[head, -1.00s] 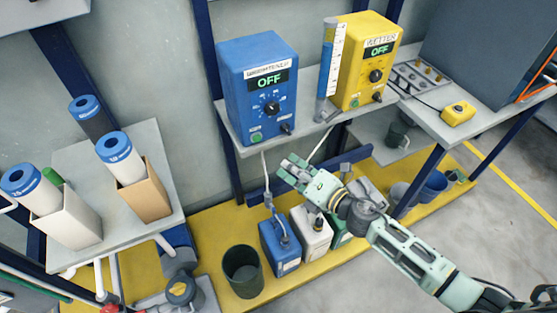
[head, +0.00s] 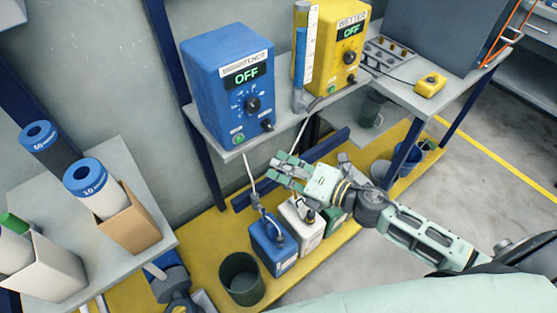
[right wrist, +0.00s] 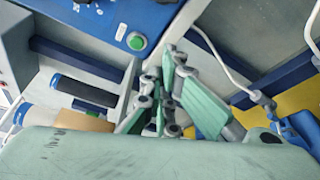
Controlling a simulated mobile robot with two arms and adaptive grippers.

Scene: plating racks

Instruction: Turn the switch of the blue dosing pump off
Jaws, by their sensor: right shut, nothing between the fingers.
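The blue dosing pump (head: 222,90) stands on the grey shelf in the head view, and its display (head: 246,75) reads OFF. Below the display are a black dial (head: 252,104), a small black switch (head: 268,125) and a green button (head: 238,139). I cannot tell which way the switch lever points. My right gripper (head: 278,170) is shut and empty, below the shelf's front edge and apart from the pump. In the right wrist view, the pump's lower front and green button (right wrist: 136,41) show above the shut fingers (right wrist: 160,85). My left gripper is out of view.
The yellow pump (head: 335,55), also reading OFF, stands right of the blue one, with a graduated tube (head: 301,60) between them. A blue canister (head: 272,248), a white canister (head: 302,225) and a dark bucket (head: 242,277) stand below. Tubes hang near my right gripper.

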